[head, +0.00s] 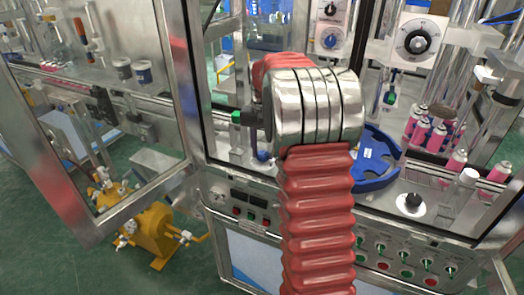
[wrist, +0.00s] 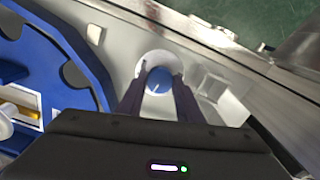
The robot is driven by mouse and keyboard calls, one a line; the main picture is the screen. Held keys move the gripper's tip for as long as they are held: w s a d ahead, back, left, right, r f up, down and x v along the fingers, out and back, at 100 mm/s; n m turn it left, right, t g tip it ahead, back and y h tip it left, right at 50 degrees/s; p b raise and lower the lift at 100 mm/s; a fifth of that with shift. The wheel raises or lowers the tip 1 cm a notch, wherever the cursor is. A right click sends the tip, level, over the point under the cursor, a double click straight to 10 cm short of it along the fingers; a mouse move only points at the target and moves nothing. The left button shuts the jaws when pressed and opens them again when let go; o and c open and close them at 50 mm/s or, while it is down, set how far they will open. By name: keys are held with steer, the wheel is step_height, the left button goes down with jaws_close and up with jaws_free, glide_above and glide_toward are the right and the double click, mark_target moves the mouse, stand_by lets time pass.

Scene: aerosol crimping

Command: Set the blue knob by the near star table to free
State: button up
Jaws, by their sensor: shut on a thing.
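The blue knob (wrist: 158,81) sits on a round white plate (wrist: 152,58) in the wrist view, with a small light mark on its face. My gripper (wrist: 159,84) is over it, with one dark finger on each side, shut on the knob. Which setting the mark points to cannot be read. The blue star table (wrist: 76,38) lies just left of the knob in the wrist view; it also shows right of my arm in the head view (head: 375,172). In the head view my arm hides the gripper's fingers.
In the head view, several pink cans (head: 436,137) and a black knob on a white dial (head: 412,203) are to the right. An open glazed door (head: 100,110) is at left.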

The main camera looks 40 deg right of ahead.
mark_target(263, 154)
steer(key=n, duration=0.5)
steer(key=shift+s+d+f+n, duration=0.1)
steer(key=shift+s+n, duration=0.05)
steer(key=shift+n, duration=0.15)
steer(key=n, duration=0.5)
stand_by(0.4)
steer(key=o, duration=1)
steer(key=shift+o, duration=0.2)
steer(key=shift+r, duration=0.2)
step_height(263, 154, up, 13)
steer(key=shift+r, duration=0.2)
